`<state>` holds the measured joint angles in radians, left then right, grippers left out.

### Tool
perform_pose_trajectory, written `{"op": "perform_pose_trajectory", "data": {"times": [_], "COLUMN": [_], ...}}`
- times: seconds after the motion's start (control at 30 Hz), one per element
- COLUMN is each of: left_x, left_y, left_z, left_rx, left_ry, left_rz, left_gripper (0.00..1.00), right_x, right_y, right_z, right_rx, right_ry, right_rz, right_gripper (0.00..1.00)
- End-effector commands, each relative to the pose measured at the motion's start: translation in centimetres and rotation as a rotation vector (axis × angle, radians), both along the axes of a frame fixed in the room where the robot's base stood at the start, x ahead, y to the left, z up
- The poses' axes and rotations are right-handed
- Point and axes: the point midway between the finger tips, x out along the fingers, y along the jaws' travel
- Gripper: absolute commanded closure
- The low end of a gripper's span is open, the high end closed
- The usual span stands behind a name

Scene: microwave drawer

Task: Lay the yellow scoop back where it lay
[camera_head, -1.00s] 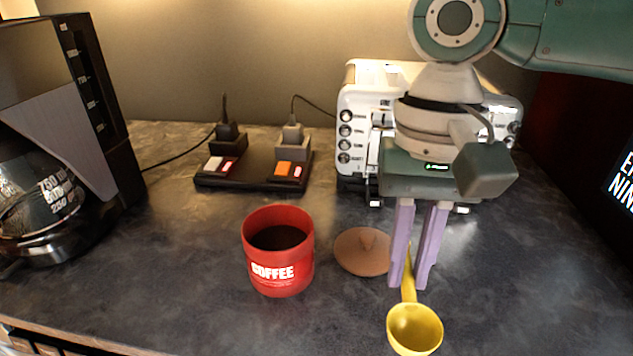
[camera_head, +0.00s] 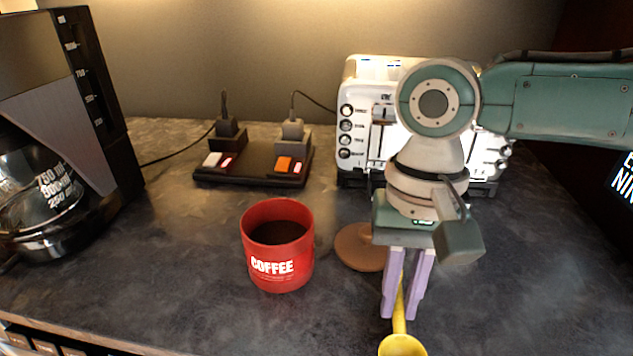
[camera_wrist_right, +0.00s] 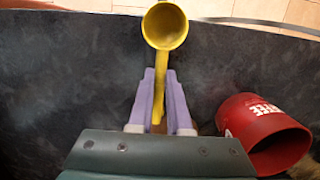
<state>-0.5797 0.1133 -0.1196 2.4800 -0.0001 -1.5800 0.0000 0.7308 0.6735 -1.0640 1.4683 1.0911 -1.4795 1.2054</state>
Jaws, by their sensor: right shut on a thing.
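The yellow scoop (camera_head: 402,344) is at the bottom of the head view, its bowl partly cut off by the frame edge. My right gripper (camera_head: 401,312) is shut on the scoop's handle, with the bowl pointing toward the counter's front edge. In the right wrist view the scoop (camera_wrist_right: 165,27) extends ahead from between the purple fingers (camera_wrist_right: 160,100), its bowl open toward the camera. I cannot tell whether the scoop touches the counter. My left gripper is not in view.
The red coffee canister (camera_head: 277,262) stands open, left of the gripper. A brown lid (camera_head: 357,247) lies between them, partly behind my gripper. A white toaster (camera_head: 352,100), a power strip (camera_head: 250,177) and a coffee maker (camera_head: 100,120) stand behind. The front right counter is clear.

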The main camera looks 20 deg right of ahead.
Motion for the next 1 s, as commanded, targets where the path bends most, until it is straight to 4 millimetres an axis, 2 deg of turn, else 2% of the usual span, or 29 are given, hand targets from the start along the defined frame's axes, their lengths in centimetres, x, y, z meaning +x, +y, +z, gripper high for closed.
{"op": "perform_pose_trajectory", "data": {"times": [0.37, 0.4, 0.67, 1.0], "left_x": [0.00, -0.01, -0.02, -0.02], "left_y": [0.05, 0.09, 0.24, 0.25], "left_z": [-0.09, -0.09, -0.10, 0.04], "left_rx": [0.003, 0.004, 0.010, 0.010], "left_ry": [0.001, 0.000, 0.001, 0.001], "left_rz": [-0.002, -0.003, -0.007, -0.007], "left_gripper": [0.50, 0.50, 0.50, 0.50], "right_x": [0.01, 0.01, 0.01, 0.10], "right_y": [-0.01, -0.01, -0.02, -0.05], "right_z": [-0.27, -0.27, -0.26, 0.31], "right_rx": [0.000, 0.000, 0.000, 0.000], "right_ry": [0.000, 0.000, 0.000, -0.001], "right_rz": [0.000, 0.000, 0.000, 0.000], "right_gripper": [1.00, 0.80, 0.50, 0.49]}}
